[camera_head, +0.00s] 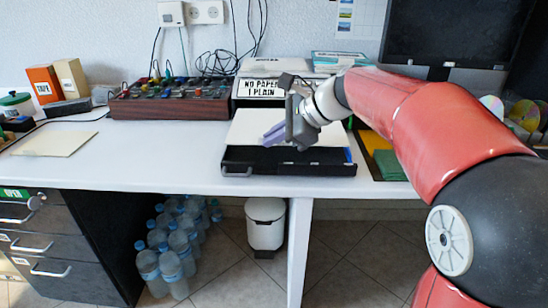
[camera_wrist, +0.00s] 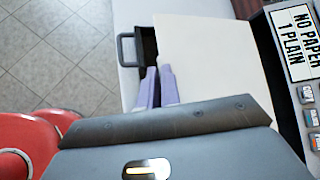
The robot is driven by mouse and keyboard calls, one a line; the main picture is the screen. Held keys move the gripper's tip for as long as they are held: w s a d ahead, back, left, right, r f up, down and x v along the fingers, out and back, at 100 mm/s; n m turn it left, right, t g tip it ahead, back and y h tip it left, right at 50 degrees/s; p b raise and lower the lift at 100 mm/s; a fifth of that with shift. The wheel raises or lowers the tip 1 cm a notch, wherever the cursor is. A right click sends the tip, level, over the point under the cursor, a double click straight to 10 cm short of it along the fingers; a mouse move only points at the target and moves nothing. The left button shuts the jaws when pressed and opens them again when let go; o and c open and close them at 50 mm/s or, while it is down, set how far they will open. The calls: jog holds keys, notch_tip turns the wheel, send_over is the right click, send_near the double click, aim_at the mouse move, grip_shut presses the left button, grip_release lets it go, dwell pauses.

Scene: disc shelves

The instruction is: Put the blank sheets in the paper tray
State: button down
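The blank sheets (camera_head: 325,136) are a white stack lying flat over the pulled-out black paper tray (camera_head: 290,168) below the printer. They also show in the wrist view (camera_wrist: 205,55), with dark tray (camera_wrist: 148,42) bare along their left edge. My gripper (camera_head: 265,140) hangs over the left part of the sheets, its purple fingers pointing left and down. In the wrist view my gripper's fingertips (camera_wrist: 160,68) are close together at the sheets' edge. Whether they pinch the sheets or only hover there is unclear. My gripper's body hides part of the stack.
The printer display (camera_head: 261,87) reads "NO PAPER 1 PLAIN". A cream sheet or folder (camera_head: 54,143) lies at the left of the white desk (camera_head: 150,155). A button panel (camera_head: 170,100) stands behind. Green and yellow folders (camera_head: 390,165) lie right of the tray.

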aim_at(274, 169)
jog(key=shift+f+b, duration=0.3)
jog(key=shift+f, duration=2.25)
jog(key=shift+f+b, duration=0.35)
jog(key=shift+f, duration=0.2)
jog(key=c, duration=1.6)
grip_release()
jog(key=shift+s+f, duration=0.1)
jog(key=shift+f, duration=0.1)
jog(key=shift+r, duration=0.3)
jog(key=a+r+p+v, duration=0.1)
jog(key=v, duration=1.2)
jog(key=s+d+f+n+h, duration=0.3)
jog(key=s+f+n, duration=0.4)
jog(key=s, duration=0.4)
jog(key=s+d+f+n+t+h, duration=0.1)
jog(key=s+d+f+n+h, duration=0.3)
jog(key=s, duration=0.7)
notch_tip(274, 169, down, 4)
jog(key=n+h, duration=0.2)
jog(key=n, duration=0.3)
jog(key=shift+s+d+f+t, duration=0.2)
jog(key=shift+s+t, duration=0.05)
jog(key=shift+t, duration=0.05)
